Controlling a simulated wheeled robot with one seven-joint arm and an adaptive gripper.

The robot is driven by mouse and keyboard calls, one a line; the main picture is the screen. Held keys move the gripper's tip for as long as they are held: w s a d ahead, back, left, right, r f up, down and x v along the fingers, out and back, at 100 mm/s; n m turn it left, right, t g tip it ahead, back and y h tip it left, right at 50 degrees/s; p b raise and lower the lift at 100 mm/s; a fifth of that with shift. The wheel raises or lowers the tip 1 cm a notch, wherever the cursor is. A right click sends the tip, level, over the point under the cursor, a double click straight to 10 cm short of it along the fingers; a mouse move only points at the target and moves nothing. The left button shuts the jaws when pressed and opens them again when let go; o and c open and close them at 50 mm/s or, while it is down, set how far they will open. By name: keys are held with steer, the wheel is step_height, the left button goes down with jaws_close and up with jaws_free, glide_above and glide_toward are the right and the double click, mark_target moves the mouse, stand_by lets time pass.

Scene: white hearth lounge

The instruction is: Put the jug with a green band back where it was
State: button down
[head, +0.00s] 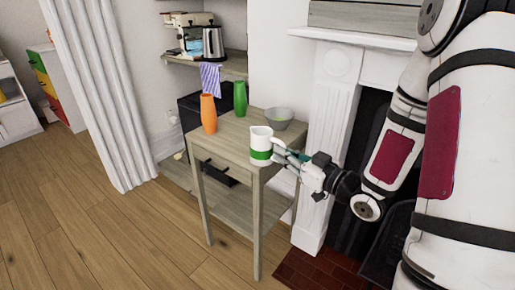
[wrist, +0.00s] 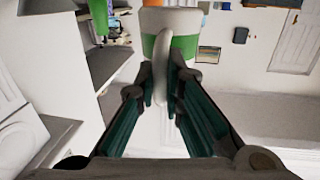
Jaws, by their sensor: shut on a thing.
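The white jug with a green band (head: 261,146) is upright at the front right of the small wooden table (head: 222,147). I cannot tell whether its base touches the tabletop. My gripper (head: 284,155) reaches it from the right and is shut on its handle. In the wrist view the jug (wrist: 184,47) is at the top centre, with its pale handle between the fingers of my gripper (wrist: 161,85). The jug's far side is hidden.
An orange vase (head: 208,113), a green vase (head: 240,98) and a grey bowl (head: 279,118) stand on the same table, behind the jug. The tabletop's front left is clear. The white fireplace surround (head: 325,125) is close on the right.

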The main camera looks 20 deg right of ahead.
steer(key=w, duration=0.5)
steer(key=w+f+b, duration=0.1)
steer(key=w, duration=0.3)
steer(key=w+b, duration=0.1)
steer(key=w, duration=0.4)
steer(key=shift+w+d+f, duration=0.15)
steer(key=shift+w+d, duration=0.15)
steer(key=shift+d, duration=0.1)
steer(key=shift+w+f+b, duration=0.15)
steer(key=shift+f+b, duration=0.75)
steer(key=shift+f, duration=0.85)
steer(key=shift+f, duration=0.2)
steer(key=c, duration=1.8)
jaws_free()
steer(key=shift+o, duration=0.5)
steer(key=shift+r, duration=0.2)
steer(key=p+v, duration=0.2)
steer(key=v, duration=1)
